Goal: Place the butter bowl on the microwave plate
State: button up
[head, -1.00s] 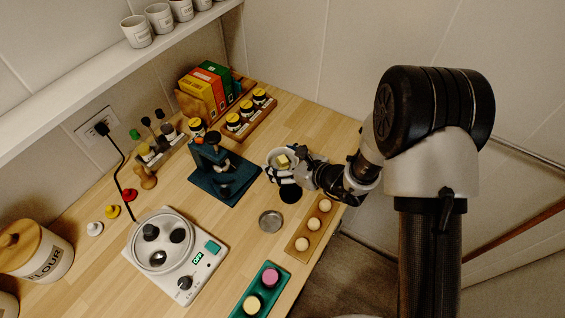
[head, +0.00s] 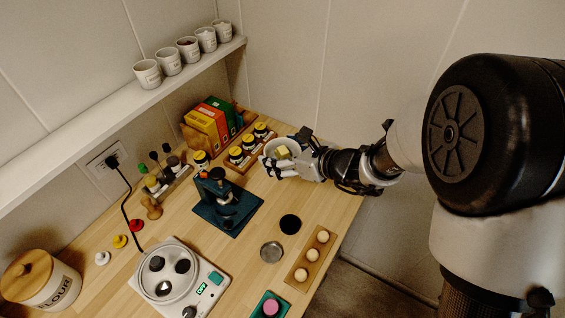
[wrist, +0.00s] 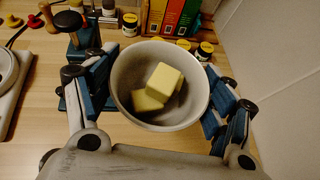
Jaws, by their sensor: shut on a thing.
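The white butter bowl (head: 283,150) holds pale yellow butter chunks (head: 283,153). The wrist view shows the bowl (wrist: 128,75) from above, with butter (wrist: 164,79) inside. My gripper (head: 277,165) is shut on the bowl, with blue-padded fingers on both sides of it (wrist: 158,95). The bowl looks held above the counter, nearly level. At the lower left of the head view, a white appliance with a green display (head: 212,283) carries a round grey plate (head: 150,287), which I take as the microwave plate. Dark knob-like pieces (head: 182,266) stand on it.
A dark teal stand (head: 228,205) lies between the bowl and the appliance. A jar rack (head: 252,150) and boxes (head: 208,125) are behind. A black disc (head: 290,224), metal dish (head: 271,252) and egg-like balls on a wooden tray (head: 295,262) are in front.

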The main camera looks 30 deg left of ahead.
jog(key=shift+r, duration=0.7)
jog(key=shift+w+d, duration=0.2)
jog(key=shift+d, duration=0.1)
jog(key=w+d+f+m+t+h+b, duration=0.1)
jog(key=w+d+f, duration=0.15)
jog(key=d, duration=0.75)
jog(key=w+d+f+m+t, duration=0.1)
jog(key=w+d+f, duration=0.15)
jog(key=d, duration=0.75)
jog(key=s+d+f+m+t, duration=0.1)
jog(key=d, duration=0.7)
jog(key=s+d+f+m+h+b, duration=0.1)
jog(key=d+f, duration=0.1)
jog(key=d, duration=0.7)
jog(key=shift+s+d+t, duration=0.15)
jog(key=shift+s+t, duration=0.05)
jog(key=shift+t, duration=0.2)
